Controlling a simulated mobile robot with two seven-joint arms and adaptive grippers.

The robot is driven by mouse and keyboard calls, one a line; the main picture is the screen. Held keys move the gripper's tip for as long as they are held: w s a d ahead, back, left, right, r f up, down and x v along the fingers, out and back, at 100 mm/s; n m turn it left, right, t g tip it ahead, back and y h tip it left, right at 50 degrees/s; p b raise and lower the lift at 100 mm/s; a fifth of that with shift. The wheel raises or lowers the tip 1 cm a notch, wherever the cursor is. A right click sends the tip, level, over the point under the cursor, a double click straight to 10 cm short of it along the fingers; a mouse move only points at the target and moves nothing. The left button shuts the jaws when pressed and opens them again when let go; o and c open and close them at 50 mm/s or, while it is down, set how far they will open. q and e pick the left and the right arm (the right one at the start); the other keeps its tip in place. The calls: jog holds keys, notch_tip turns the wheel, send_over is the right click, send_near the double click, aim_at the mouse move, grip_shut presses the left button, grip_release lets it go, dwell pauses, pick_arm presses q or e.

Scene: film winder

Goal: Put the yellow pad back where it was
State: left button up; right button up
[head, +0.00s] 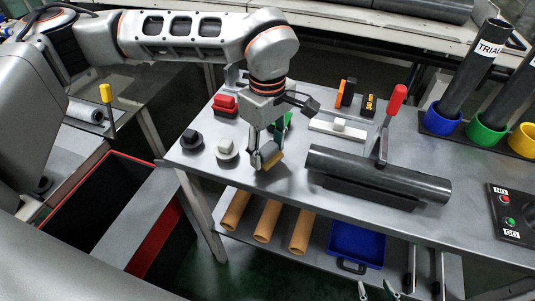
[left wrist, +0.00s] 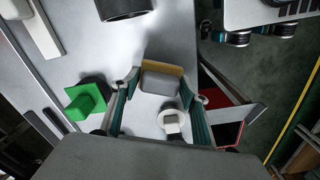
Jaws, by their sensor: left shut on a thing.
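The yellow pad (head: 273,161) is a grey block with a yellow face on its lower side. My left gripper (head: 267,152) is shut on its grey part, near the table's front edge. In the left wrist view the pad (left wrist: 162,78) sits between the two fingertips, its yellow edge facing away from the wrist. I cannot tell whether it touches the table. Beside it are a white pad (head: 227,150) and a black pad (head: 190,140). A green pad (head: 286,122), partly hidden by the gripper, and a red pad (head: 225,105) stand behind. My right gripper's fingertips (head: 376,291) show apart at the bottom edge.
A dark roller (head: 378,176) with a red-handled lever (head: 394,105) lies right of the pad. A white rail block (head: 337,130) stands behind it. Colored tube holders (head: 442,122) and a button box (head: 510,212) are at the right. A blue bin (head: 356,245) sits on the lower shelf.

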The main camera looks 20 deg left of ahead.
aim_at(267, 147)
pick_arm(q)
jog(key=shift+f, duration=1.1)
pick_arm(e)
jog(key=shift+f, duration=0.2)
pick_arm(q)
jog(key=shift+f, duration=0.15)
jog(key=o, duration=1.1)
jog(key=shift+c, duration=0.2)
pick_arm(e)
jog(key=shift+s, duration=0.1)
pick_arm(q)
jog(key=shift+w+r, duration=0.1)
jog(key=shift+r, duration=0.4)
notch_tip(267, 147, up, 11)
jog(key=shift+r+p, duration=0.2)
jog(key=shift+p, duration=0.2)
pick_arm(e)
jog(key=shift+s+a+r, duration=0.15)
jog(key=shift+s, duration=0.05)
